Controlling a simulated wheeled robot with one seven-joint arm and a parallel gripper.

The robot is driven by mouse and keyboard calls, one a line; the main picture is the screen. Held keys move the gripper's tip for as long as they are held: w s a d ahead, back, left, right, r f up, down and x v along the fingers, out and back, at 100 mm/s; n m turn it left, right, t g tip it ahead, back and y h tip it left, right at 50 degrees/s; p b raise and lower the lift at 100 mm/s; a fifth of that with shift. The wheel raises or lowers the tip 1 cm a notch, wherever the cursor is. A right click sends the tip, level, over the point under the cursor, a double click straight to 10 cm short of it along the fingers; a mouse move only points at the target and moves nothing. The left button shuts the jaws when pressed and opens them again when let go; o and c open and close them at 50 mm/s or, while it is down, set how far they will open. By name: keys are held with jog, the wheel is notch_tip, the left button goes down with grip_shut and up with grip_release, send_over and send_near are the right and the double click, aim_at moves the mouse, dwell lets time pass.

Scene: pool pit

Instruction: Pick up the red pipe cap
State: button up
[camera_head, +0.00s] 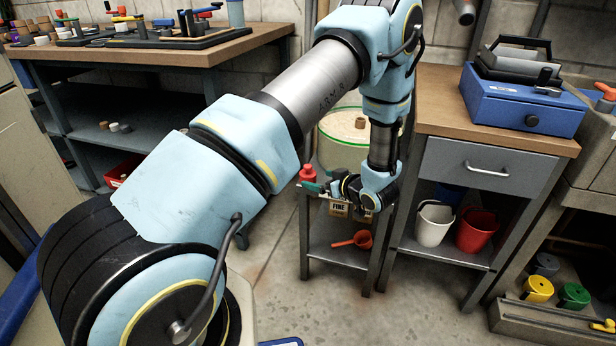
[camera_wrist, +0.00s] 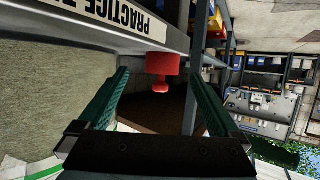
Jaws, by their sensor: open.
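The red pipe cap (camera_head: 308,173) stands at the left end of the small low stand's top (camera_head: 334,202) in the head view. In the wrist view the red cap (camera_wrist: 161,66), with a narrower knob-like end, shows ahead between the fingers. My gripper (camera_head: 318,187) is close beside the cap, with its green fingers pointing left. In the wrist view my gripper (camera_wrist: 163,82) is open and its two green fingers are spread on either side of the cap, with gaps visible. Nothing is held. Whether the fingertips reach alongside the cap is hard to tell.
A box labelled FINE (camera_head: 338,209) is on the stand below my wrist. A red scoop (camera_head: 353,241) lies on its lower shelf. A cabinet (camera_head: 470,170) with buckets stands close on the right, and a green-rimmed tub (camera_head: 340,150) behind. The floor in front is clear.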

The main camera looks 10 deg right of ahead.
aim_at(312, 177)
jog(key=x, duration=0.5)
jog(key=shift+w+a, duration=0.25)
jog(key=shift+a, duration=0.05)
jog(key=c, duration=1.4)
